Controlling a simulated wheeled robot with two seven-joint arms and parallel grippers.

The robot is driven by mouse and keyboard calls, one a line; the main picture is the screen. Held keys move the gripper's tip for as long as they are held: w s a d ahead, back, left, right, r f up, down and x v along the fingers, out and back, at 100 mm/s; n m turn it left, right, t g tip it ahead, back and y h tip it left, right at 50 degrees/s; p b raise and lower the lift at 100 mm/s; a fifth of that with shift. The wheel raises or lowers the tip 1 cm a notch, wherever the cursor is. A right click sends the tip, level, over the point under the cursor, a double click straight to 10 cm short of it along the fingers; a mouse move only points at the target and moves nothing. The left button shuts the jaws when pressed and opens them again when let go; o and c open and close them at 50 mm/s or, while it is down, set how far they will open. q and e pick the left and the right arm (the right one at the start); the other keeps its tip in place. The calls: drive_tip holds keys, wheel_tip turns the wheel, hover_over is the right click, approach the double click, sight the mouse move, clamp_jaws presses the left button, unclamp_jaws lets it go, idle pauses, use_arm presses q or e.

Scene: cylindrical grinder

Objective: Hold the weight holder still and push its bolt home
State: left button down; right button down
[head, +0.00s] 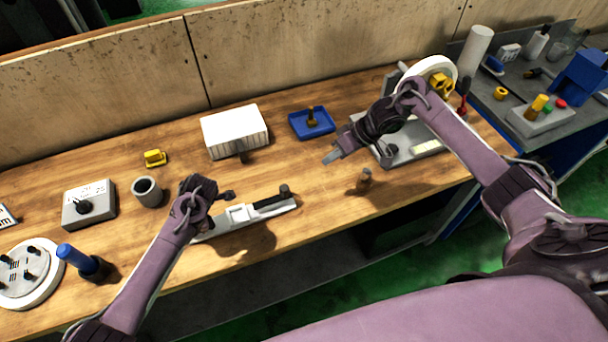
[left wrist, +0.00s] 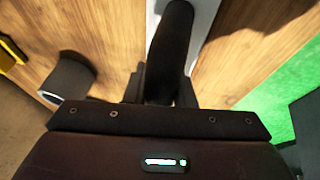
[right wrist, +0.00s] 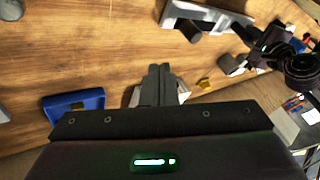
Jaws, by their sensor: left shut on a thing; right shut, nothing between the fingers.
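The weight holder, which I take to be the long light-grey bar (head: 237,216) with a black strip on top, lies near the table's front edge. A dark upright knob (head: 285,191) stands at its right end; I cannot tell whether this is the bolt. My left gripper (head: 222,197) is at the bar's left part, shut on it. In the left wrist view a dark rounded piece (left wrist: 172,45) rises from between the fingers over the pale bar. My right gripper (head: 331,158) is shut and empty above the table, apart from the bar. The bar also shows in the right wrist view (right wrist: 212,18).
A white box (head: 235,130), a blue tray (head: 311,124) and a yellow piece (head: 154,158) lie behind. A brown peg (head: 364,180) stands right of the bar. A grey cup (head: 147,191) is left of my left gripper. The wood between bar and tray is clear.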

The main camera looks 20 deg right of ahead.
drive_tip(key=x, duration=1)
drive_tip(key=shift+s+a, duration=0.15)
drive_tip(key=shift+a, duration=0.4)
drive_tip(key=shift+s+a, duration=0.15)
drive_tip(key=shift+a, duration=0.45)
drive_tip(key=shift+s+a, duration=0.2)
drive_tip(key=shift+a, duration=0.55)
drive_tip(key=a, duration=0.5)
drive_tip(key=shift+a+r, duration=0.1)
drive_tip(key=shift+a, duration=0.1)
